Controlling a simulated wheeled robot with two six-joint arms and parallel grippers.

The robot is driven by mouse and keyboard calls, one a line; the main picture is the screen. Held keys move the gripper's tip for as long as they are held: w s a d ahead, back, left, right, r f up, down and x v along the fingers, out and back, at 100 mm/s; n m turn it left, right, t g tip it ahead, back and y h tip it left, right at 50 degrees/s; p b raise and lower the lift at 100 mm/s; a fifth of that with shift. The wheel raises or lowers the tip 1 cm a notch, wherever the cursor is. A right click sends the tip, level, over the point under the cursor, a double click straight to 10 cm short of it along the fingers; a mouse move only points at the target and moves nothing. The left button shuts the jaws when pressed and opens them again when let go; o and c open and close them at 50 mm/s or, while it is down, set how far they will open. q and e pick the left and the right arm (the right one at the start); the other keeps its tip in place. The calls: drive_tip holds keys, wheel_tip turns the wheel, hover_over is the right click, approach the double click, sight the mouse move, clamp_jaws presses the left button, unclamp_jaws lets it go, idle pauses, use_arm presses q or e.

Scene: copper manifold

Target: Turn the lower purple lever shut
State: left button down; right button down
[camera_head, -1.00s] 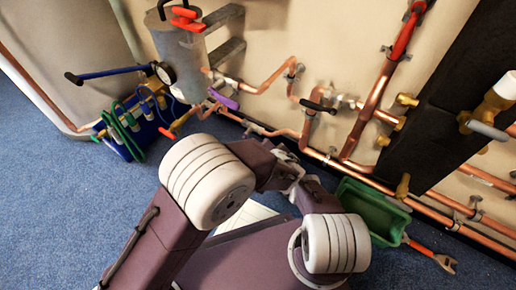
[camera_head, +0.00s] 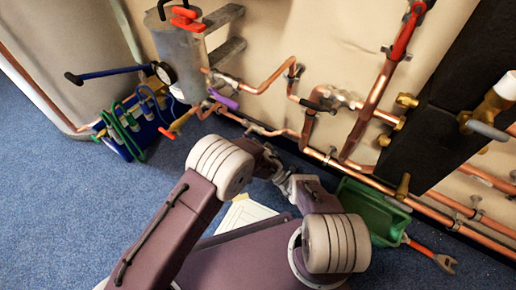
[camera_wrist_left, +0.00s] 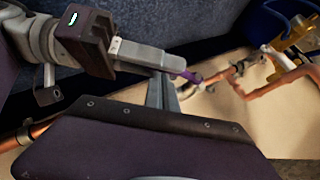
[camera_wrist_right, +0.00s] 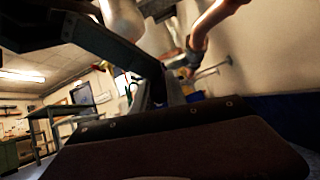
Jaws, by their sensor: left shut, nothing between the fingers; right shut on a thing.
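A purple lever (camera_head: 224,100) sits on the copper pipework below the grey cylinder in the head view, apart from both grippers. A purple piece (camera_wrist_left: 188,76) also shows in the left wrist view, just past the tip of the other arm's pale finger. My left gripper (camera_wrist_left: 163,92) is shut and empty, its grey fingers crossing near that finger. My right gripper (camera_wrist_right: 162,92) is shut with its fingers a little apart; what lies between them is too dark to make out. In the head view the two arms' ends come close together, and the fingertips are hard to separate.
A grey cylinder (camera_head: 182,55) with a gauge and a blue tool kit (camera_head: 135,125) stand at left. A black-handled valve (camera_head: 318,105) and red-handled pipe (camera_head: 404,35) are on the wall. A green bin (camera_head: 372,212) and orange wrench (camera_head: 432,254) lie right. Blue carpet at left is clear.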

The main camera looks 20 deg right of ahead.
use_arm(q)
drive_tip(key=shift+w+a+f+t, duration=0.15)
drive_tip(key=shift+a+f+t, duration=0.2)
drive_tip(key=shift+f, duration=0.2)
use_arm(e)
drive_tip(key=shift+s+r, duration=0.1)
drive_tip(key=shift+r, duration=0.05)
drive_tip(key=c, duration=1.3)
unclamp_jaws()
drive_tip(key=shift+c, duration=0.2)
use_arm(q)
drive_tip(key=shift+f, duration=0.1)
drive_tip(key=shift+d, duration=0.1)
